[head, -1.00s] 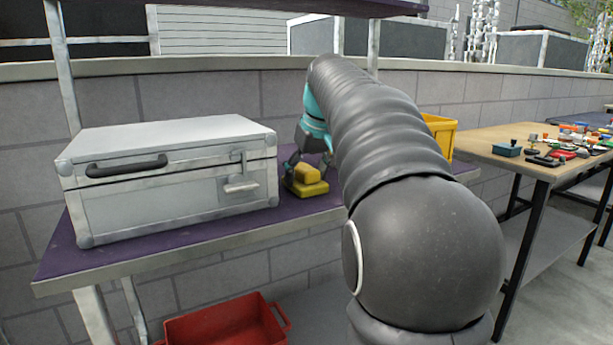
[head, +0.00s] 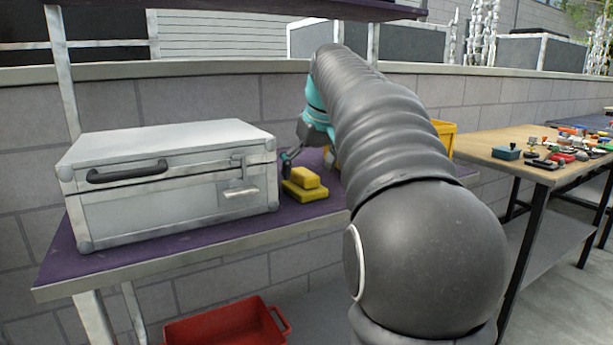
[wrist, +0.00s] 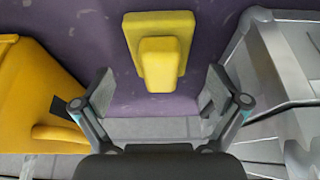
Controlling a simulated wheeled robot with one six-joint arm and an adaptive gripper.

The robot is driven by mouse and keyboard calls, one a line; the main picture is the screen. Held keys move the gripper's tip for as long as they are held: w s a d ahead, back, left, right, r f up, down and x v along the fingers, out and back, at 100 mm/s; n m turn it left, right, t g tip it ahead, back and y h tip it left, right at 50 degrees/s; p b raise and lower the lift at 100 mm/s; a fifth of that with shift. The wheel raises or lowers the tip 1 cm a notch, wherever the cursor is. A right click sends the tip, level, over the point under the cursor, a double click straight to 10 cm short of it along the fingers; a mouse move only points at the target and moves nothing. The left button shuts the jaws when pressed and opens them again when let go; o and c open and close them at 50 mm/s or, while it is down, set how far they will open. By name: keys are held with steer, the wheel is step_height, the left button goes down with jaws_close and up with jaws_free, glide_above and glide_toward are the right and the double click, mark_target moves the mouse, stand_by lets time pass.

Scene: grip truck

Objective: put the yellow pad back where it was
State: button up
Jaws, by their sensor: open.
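The yellow pad (head: 305,190) lies on the purple-topped table, just right of the silver case. It shows a wide flat lower part and a smaller yellow block on top; I cannot tell whether they are one piece. In the wrist view the pad (wrist: 160,50) lies beyond the fingertips, roughly centred between them. My gripper (wrist: 160,90) is open and empty, a finger at each side, apart from the pad. In the head view one finger (head: 288,160) shows above and behind the pad; my arm hides the rest.
The silver case (head: 170,185) stands close to the pad's left. A yellow bin (head: 444,135) stands to the right, partly behind my arm. A red bin (head: 225,325) sits below. A wooden table (head: 490,143) with small items is at right. An upper shelf (head: 330,8) hangs above.

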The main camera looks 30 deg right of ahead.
steer(key=p+v, duration=0.1)
steer(key=v, duration=0.8)
steer(key=shift+r+p, duration=0.2)
steer(key=shift+p, duration=0.15)
